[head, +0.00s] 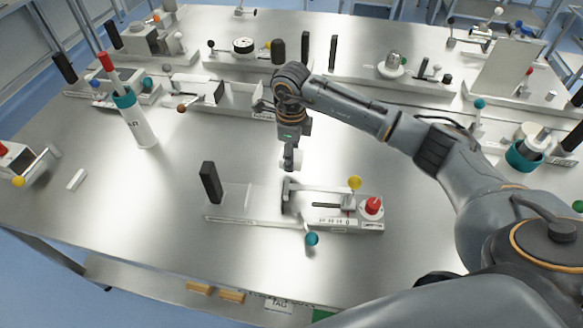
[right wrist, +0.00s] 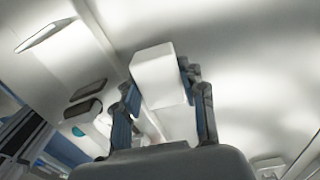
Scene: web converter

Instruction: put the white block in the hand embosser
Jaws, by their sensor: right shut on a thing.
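My right gripper (head: 289,150) points down above the table, behind the device in the front middle. It is shut on a white block (right wrist: 154,72), which sits between its two fingers in the right wrist view. In the head view the block is small and partly covered by the gripper. No readable label tells me which device is the hand embosser. The front middle device (head: 262,214) has a long pale base, a black upright block, a slotted plate, a red knob, and yellow and teal balls. My left gripper is not in view.
A white cylinder with a teal collar (head: 140,122) stands at the left. A small loose white piece (head: 76,180) lies at the far left. Several devices line the back, including one with a black-topped dial (head: 243,46).

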